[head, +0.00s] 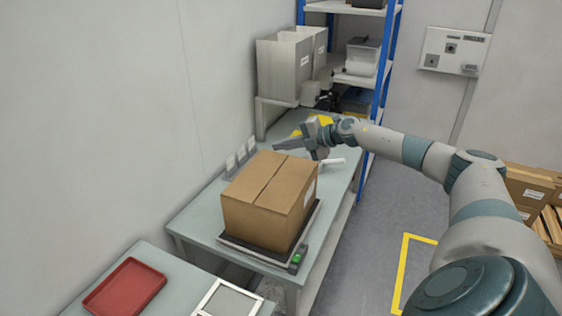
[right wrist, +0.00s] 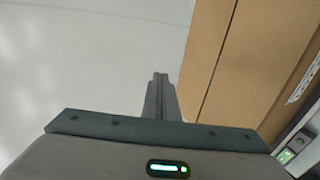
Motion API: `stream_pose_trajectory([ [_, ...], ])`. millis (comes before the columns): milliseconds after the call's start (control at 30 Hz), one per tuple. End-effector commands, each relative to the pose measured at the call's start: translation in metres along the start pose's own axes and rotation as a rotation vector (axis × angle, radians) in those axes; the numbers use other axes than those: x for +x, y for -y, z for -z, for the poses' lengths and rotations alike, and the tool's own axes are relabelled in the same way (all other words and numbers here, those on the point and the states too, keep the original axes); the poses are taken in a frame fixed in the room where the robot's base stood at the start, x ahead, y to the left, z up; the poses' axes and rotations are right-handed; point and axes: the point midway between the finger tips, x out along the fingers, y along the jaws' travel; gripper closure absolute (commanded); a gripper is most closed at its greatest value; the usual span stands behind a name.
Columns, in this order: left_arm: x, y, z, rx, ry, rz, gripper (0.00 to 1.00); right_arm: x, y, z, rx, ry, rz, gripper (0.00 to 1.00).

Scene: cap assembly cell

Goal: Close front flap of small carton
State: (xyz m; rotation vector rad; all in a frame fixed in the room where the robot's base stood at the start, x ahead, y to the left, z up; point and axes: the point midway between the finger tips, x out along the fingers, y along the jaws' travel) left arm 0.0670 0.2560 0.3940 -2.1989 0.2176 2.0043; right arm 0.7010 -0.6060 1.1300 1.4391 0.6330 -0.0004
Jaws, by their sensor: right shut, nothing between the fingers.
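The brown carton (head: 268,195) stands upright on a dark scale on the bench. Its top looks flat and covered, with one seam running along the middle. I cannot tell which part of the top is the front flap. In the right wrist view the carton's top (right wrist: 240,70) fills the right side, with the seam visible. My right gripper (head: 277,146) is above and behind the carton's far edge, pointing left. Its fingers (right wrist: 159,78) are together and empty, beside the carton in the wrist view. My left gripper is not in view.
The scale (head: 262,252) has a green-lit display at its front right. Small grey holders (head: 240,158) stand along the wall. Grey bins (head: 290,62) and a blue-framed shelf (head: 384,60) stand behind. A red tray (head: 125,288) and a white frame (head: 228,300) lie on the near table.

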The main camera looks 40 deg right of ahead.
Motion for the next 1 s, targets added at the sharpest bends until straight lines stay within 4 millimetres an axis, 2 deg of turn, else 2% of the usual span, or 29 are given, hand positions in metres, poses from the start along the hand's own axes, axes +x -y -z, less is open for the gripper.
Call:
stream_pose_trajectory([
  [133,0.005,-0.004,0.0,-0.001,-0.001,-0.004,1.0,-0.006,-0.015,0.0,-0.001,-0.001,-0.001,1.0],
  [300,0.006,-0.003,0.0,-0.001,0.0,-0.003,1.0,-0.009,-0.022,0.001,0.0,-0.001,0.001,1.0],
  [867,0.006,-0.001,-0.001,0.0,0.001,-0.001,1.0,-0.01,-0.022,0.0,0.0,-0.001,0.001,1.0],
  [1000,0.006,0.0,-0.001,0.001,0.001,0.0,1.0,-0.005,-0.021,0.005,0.004,-0.006,-0.008,1.0],
])
